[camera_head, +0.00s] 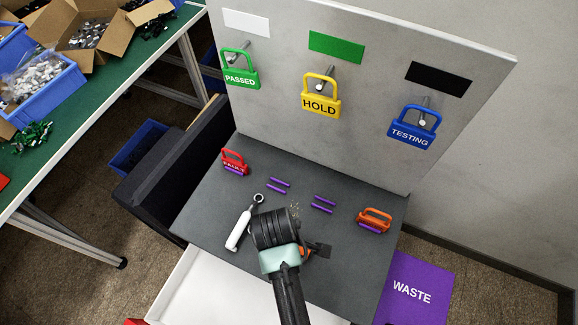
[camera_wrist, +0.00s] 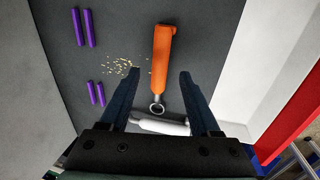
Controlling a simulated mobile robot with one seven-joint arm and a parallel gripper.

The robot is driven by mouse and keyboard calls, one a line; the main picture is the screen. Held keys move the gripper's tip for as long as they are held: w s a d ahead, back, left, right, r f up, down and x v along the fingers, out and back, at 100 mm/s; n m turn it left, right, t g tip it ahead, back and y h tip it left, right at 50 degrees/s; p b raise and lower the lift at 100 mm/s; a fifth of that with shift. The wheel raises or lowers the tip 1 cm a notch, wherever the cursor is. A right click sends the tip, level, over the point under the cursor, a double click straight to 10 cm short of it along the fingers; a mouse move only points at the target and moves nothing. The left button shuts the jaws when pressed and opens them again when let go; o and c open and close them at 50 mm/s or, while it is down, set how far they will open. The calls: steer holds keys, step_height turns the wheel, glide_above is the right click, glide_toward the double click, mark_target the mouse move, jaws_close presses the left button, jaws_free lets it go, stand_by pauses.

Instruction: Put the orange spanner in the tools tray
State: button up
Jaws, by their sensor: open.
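The orange spanner (camera_wrist: 162,55) lies on the dark grey tabletop, its ring end toward my gripper in the wrist view. In the head view my wrist hides most of it; a bit of orange (camera_head: 304,252) shows. My gripper (camera_wrist: 160,74) is open, with its fingers apart on either side of the spanner; whether they touch it I cannot tell. A white tray (camera_head: 205,292) adjoins the table's front edge and shows at right in the wrist view (camera_wrist: 240,75); no tools label is readable.
A white spanner (camera_head: 239,231) lies left of my wrist. Small crumbs (camera_wrist: 122,66) and purple bars (camera_head: 323,204) are on the table. A red padlock (camera_head: 234,161) and an orange padlock (camera_head: 375,219) stand toward the back. A grey panel with hanging padlocks rises behind; a purple WASTE area (camera_head: 415,287) is right.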

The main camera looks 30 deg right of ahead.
steer(key=shift+w+d+f, duration=0.1)
steer(key=shift+d+f, duration=0.1)
steer(key=shift+f, duration=0.85)
steer(key=shift+w+d+f, duration=0.1)
steer(key=shift+d+f, duration=0.05)
steer(key=shift+f, duration=0.85)
jaws_close()
